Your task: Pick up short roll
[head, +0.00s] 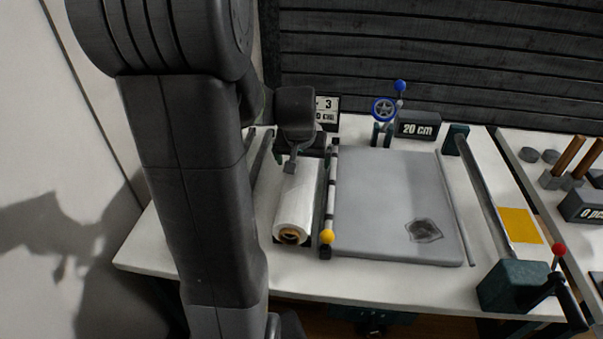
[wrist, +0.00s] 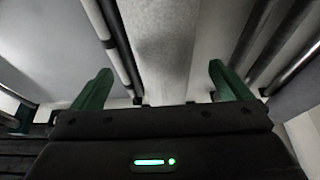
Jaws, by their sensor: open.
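The short roll (head: 297,200) is a pale whitish-grey cylinder with a tan core at its near end, lying lengthwise on the white table. In the wrist view the roll (wrist: 166,45) runs between the two green fingers of my gripper (wrist: 160,72). The fingers are apart, with a gap on each side of the roll, and do not appear to touch it. In the head view my gripper (head: 302,156) is over the far end of the roll and hides that end. How far the fingertips reach down beside the roll cannot be told.
A banded rod (head: 331,195) with a yellow ball lies close beside the roll. Beyond it is a grey board (head: 385,200) with a dark patch. A long grey bar (head: 485,190) and a crank box (head: 515,285) stand to the right. A "20 cm" sign (head: 418,130) is behind.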

